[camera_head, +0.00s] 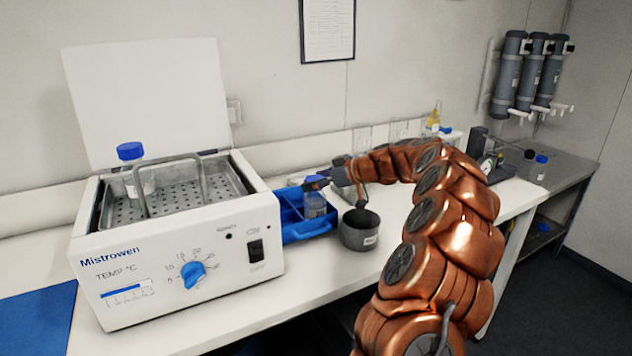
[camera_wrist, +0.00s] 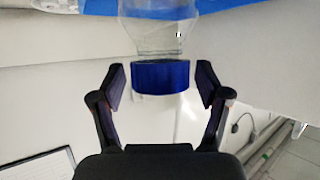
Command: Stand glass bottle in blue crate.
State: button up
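The glass bottle (camera_head: 315,204) is clear with a blue cap and stands upright in the blue crate (camera_head: 310,232), beside the white water bath. My gripper (camera_head: 322,184) is at the bottle's cap. In the wrist view, which looks upside down, the blue cap (camera_wrist: 161,77) sits between the two fingers of my gripper (camera_wrist: 161,82), with a gap on each side. The gripper is open and not closed on the cap. The bottle's base is hidden by the crate wall.
The white water bath (camera_head: 180,275) stands left with its lid raised; another blue-capped bottle (camera_head: 131,152) stands in it. A dark grey pot (camera_head: 358,236) is just right of the crate. The white bench (camera_head: 290,290) is clear in front.

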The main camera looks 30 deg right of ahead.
dwell(0.3)
jog(key=shift+r+p, duration=0.2)
jog(key=shift+p, duration=0.15)
jog(key=b+v, duration=0.3)
jog(key=v, duration=0.9)
jog(key=shift+s+f, duration=0.1)
jog(key=shift+f, duration=0.05)
